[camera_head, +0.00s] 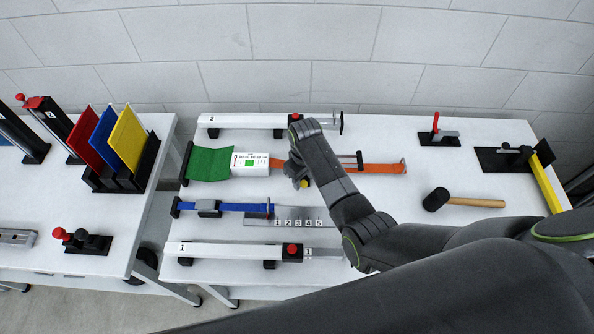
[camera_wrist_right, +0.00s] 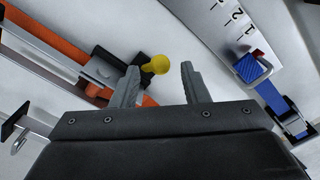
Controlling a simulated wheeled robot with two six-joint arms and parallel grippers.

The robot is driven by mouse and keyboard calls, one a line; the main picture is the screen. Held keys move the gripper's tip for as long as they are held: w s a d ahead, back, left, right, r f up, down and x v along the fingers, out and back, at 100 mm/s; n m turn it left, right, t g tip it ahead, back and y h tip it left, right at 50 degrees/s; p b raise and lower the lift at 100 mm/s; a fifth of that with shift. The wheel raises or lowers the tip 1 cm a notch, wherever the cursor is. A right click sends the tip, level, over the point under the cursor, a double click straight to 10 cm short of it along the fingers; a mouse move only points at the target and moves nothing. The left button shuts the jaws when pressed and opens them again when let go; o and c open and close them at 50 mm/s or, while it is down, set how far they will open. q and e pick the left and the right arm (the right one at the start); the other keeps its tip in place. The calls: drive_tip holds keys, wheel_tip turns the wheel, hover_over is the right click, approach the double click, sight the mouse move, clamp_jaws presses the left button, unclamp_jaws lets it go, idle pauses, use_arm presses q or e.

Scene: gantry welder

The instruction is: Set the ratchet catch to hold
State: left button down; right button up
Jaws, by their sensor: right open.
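The ratchet (camera_wrist_right: 105,68) sits on the orange strap (camera_head: 383,168) and is mostly hidden by my right arm in the head view. Its catch appears to be the short lever with a yellow knob (camera_wrist_right: 157,65), which also shows in the head view (camera_head: 304,184). My right gripper (camera_wrist_right: 160,70) is open above it, with the yellow knob showing between the fingertips, closer to the left finger. I cannot tell whether a finger touches it. The catch's position is unclear. My left gripper is not in view.
A green web (camera_head: 209,163) and a white gauge box (camera_head: 250,164) lie left of the ratchet. A blue strap with a buckle (camera_head: 208,207) and a numbered scale plate (camera_head: 300,214) lie in front. White bars (camera_head: 240,120) run behind and in front. A mallet (camera_head: 470,201) lies right.

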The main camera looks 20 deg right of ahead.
drive_tip(key=shift+f, duration=0.8)
drive_tip(key=shift+s, duration=0.15)
drive_tip(key=shift+c, duration=0.5)
clamp_jaws()
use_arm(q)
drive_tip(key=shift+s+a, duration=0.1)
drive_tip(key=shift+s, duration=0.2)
